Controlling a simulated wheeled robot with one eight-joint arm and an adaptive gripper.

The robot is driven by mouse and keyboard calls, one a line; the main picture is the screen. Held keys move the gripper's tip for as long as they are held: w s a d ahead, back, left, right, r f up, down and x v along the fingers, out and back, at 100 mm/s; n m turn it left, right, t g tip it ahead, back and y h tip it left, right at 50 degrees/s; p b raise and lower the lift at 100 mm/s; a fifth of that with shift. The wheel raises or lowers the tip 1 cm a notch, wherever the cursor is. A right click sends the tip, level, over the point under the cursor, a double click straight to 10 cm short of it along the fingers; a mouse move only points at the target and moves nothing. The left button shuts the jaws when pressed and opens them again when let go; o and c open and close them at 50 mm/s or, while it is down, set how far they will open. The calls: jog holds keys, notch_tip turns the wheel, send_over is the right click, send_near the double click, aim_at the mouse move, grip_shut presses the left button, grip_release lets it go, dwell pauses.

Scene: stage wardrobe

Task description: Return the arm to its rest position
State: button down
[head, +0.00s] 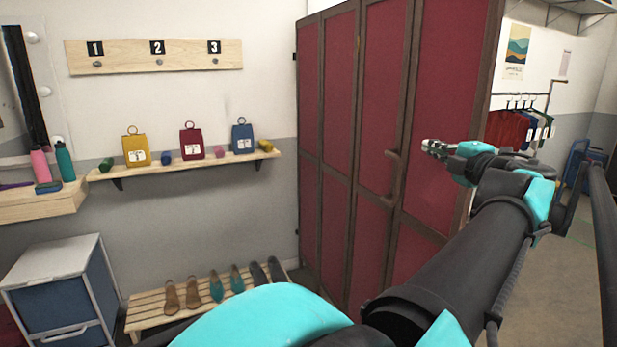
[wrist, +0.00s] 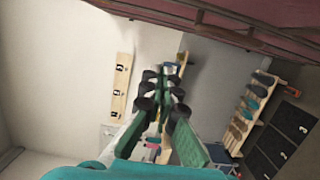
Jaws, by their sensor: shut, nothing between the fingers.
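My arm reaches up from the bottom of the head view toward the right. My gripper (head: 430,148) is at its far end, in front of the red panelled folding screen (head: 343,110) and close to its dark handle (head: 394,178) in the picture. I cannot tell whether it touches the screen. In the wrist view my gripper (wrist: 163,90) points away from the camera, its green fingers close together with nothing held between them. The screen's edge (wrist: 230,25) runs along the top of the wrist view.
A wall shelf (head: 190,165) holds yellow, red and blue tagged bags and small rolls. A numbered hook board (head: 155,57) hangs above. Several shoes stand on a slatted rack (head: 150,312). A blue drawer unit (head: 62,300) is at left. A clothes rail (head: 520,95) stands at right.

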jog(key=w+d+f+m+t+h, duration=0.1)
jog(key=w+d+m+t+h, duration=0.15)
jog(key=d+m+h, duration=0.45)
jog(key=f+m+g+h, duration=0.1)
jog(key=f+m, duration=0.2)
jog(key=f, duration=0.1)
jog(key=d+f+m+g+h, duration=0.1)
jog(key=f+m+g+h, duration=0.1)
jog(key=f+m, duration=0.1)
jog(key=w+d+f+m+g+h, duration=0.1)
jog(key=f+m+h, duration=0.1)
jog(key=f+m, duration=0.2)
jog(key=shift+d+f+g, duration=0.1)
jog(key=shift+f+g, duration=0.15)
jog(key=shift+f, duration=0.35)
jog(key=s+a+f+m+g+y, duration=0.1)
jog(key=s+a+f+g, duration=0.25)
jog(key=f, duration=0.45)
jog(key=s+a+f+m+g+y, duration=0.2)
jog(key=a+f, duration=0.2)
jog(key=f, duration=0.4)
jog(key=s+a+f+m+g+y, duration=0.1)
jog(key=s+a+f+g, duration=0.1)
jog(key=a+f, duration=0.35)
jog(key=s+a+f+g+y, duration=0.3)
jog(key=s+a+f, duration=0.3)
jog(key=s+f, duration=0.2)
jog(key=shift+a+f+g+y, duration=0.25)
jog(key=shift+f+g+y, duration=0.1)
jog(key=shift+f, duration=0.2)
